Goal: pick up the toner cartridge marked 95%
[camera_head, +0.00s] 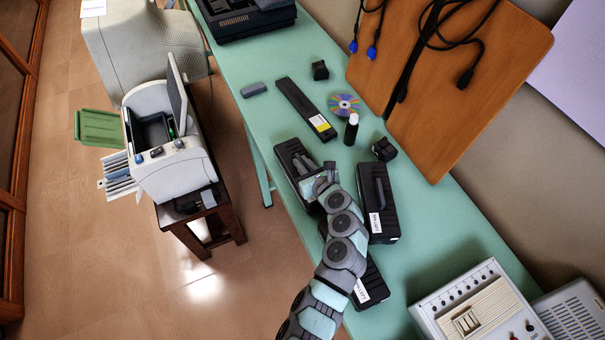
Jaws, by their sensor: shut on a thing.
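Several black toner cartridges with handles lie on the green table. One cartridge (288,156) is at the table's left edge, partly covered by my gripper (308,172). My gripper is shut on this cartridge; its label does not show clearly. A second cartridge (385,222) lies just to the right, with a small white label at its lower end. A third cartridge (374,277) lies nearer, partly hidden behind my arm, also with a white label. The label print is too small to read, so I cannot tell which is marked 95%.
A long black bar with a yellow label (305,108), a disc (344,104), a small bottle (351,130) and small black blocks (384,149) lie farther back. A white instrument (478,310) stands at the lower right. A printer (168,140) stands left, across a floor gap.

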